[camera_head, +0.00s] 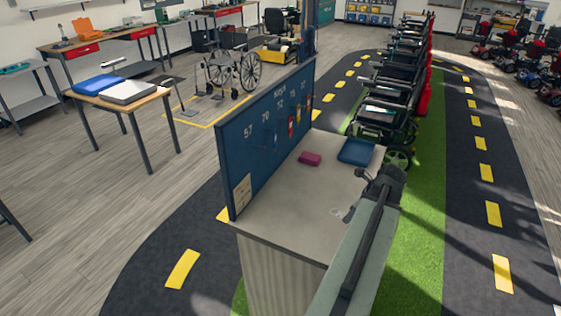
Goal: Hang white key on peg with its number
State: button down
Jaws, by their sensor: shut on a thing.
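A blue key board (245,160) stands upright along the left edge of a grey counter. It is headed "KEYS" and bears a row of white numbers; 57, 70 and 72 are readable, the farther ones are small. The pegs under 57 and 70 look bare. My gripper (362,176) is over the counter's right side, apart from the board, and shut. A small pale shape (340,212), perhaps the white key, shows left of my arm; its number is not readable.
The counter top (290,215) holds a magenta case (310,159) and a blue tray (356,151) at its far end. A row of wheelchairs (385,120) stands just beyond. The counter's middle and near left are clear.

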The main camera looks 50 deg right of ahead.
aim_at(335, 214)
jog(key=w+b, duration=0.1)
jog(key=w+f+t+b, duration=0.1)
jog(key=w, duration=0.1)
jog(key=w+a+t+b, duration=0.1)
jog(key=w, duration=0.1)
jog(key=shift+w+f, duration=0.15)
jog(key=w+t+b, duration=0.1)
jog(key=w, duration=0.1)
jog(key=w+a+n+t+b, duration=0.1)
jog(key=w, duration=0.2)
jog(key=w+r+t+y+b, duration=0.1)
jog(key=w+b, duration=0.1)
jog(key=shift+w+a+r+t, duration=0.1)
jog(key=shift+w+a+t, duration=0.1)
jog(key=shift+a+t, duration=0.2)
jog(key=w+a+r+n+t+y+b, duration=0.1)
jog(key=w+a+r+t+y+b, duration=0.1)
jog(key=w+r+t+b, duration=0.4)
jog(key=w+a+r+n+t+y+b, duration=0.1)
jog(key=w+r+t+y+b, duration=0.2)
jog(key=r, duration=0.5)
jog(key=w+a+f+t+b, duration=0.1)
jog(key=w+a+f, duration=0.1)
jog(key=w, duration=0.7)
jog(key=shift+w+a+f+h, duration=0.15)
jog(key=shift+a+f+h, duration=0.1)
jog(key=shift+a+h, duration=0.15)
